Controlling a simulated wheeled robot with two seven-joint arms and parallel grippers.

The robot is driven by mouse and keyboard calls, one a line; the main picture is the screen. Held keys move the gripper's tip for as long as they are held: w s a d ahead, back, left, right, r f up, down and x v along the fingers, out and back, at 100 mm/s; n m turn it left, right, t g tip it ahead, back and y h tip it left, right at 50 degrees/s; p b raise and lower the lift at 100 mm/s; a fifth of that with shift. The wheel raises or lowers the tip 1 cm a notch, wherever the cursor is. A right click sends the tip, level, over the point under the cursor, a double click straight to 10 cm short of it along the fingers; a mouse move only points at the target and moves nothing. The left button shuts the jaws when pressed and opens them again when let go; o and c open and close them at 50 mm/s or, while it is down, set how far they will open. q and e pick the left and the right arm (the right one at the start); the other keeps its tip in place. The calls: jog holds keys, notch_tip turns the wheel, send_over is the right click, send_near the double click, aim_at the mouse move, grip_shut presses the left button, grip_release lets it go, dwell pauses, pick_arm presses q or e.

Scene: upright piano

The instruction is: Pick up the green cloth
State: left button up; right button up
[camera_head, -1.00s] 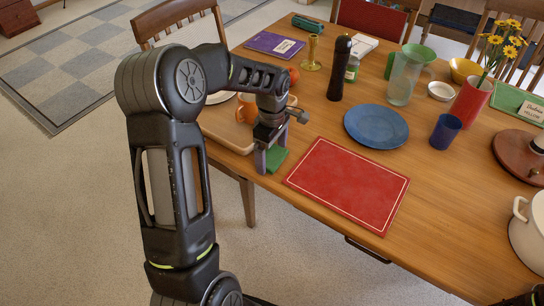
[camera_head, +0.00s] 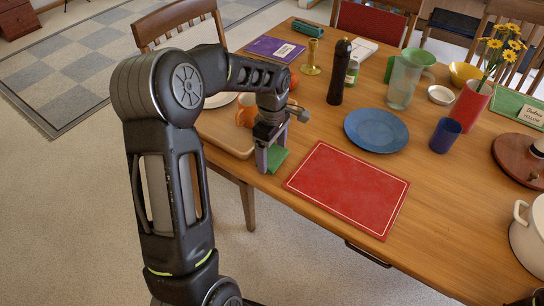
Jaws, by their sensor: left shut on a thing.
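The green cloth (camera_head: 279,158) is a small folded piece near the front edge of the wooden table, left of the red placemat. My left gripper (camera_head: 268,163) points down at it from above, with its fingers at the cloth's left side. It is shut on the cloth, though the fingers partly hide where they grip. The cloth seems to be at or very near the table top; I cannot tell if it is lifted. My right gripper does not show.
The red placemat (camera_head: 347,190) lies right of the cloth, with a blue plate (camera_head: 376,130) behind it. A dark pepper mill (camera_head: 338,75) stands farther back.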

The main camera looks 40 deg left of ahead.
aim_at(272, 154)
pick_arm(q)
notch_tip(272, 154, up, 8)
jog(key=shift+r, duration=0.1)
dwell(0.6)
jog(key=o, duration=0.7)
jog(key=c, duration=0.6)
jog(key=w+d+f+m, duration=0.1)
jog(key=d+m, duration=0.2)
jog(key=w+d+f+m, duration=0.1)
jog(key=d+m, duration=0.5)
jog(key=shift+w+d+f+m, duration=0.1)
jog(key=shift+w+f+m, duration=0.3)
jog(key=d+m, duration=0.2)
jog(key=m, duration=0.1)
jog(key=d+f+m, duration=0.1)
jog(key=d+m, duration=0.2)
jog(key=w+d+f+m, duration=0.1)
jog(key=d+m, duration=0.1)
jog(key=d, duration=0.1)
jog(key=shift+m, duration=0.4)
jog(key=shift+d+f, duration=0.1)
jog(key=shift+d, duration=0.15)
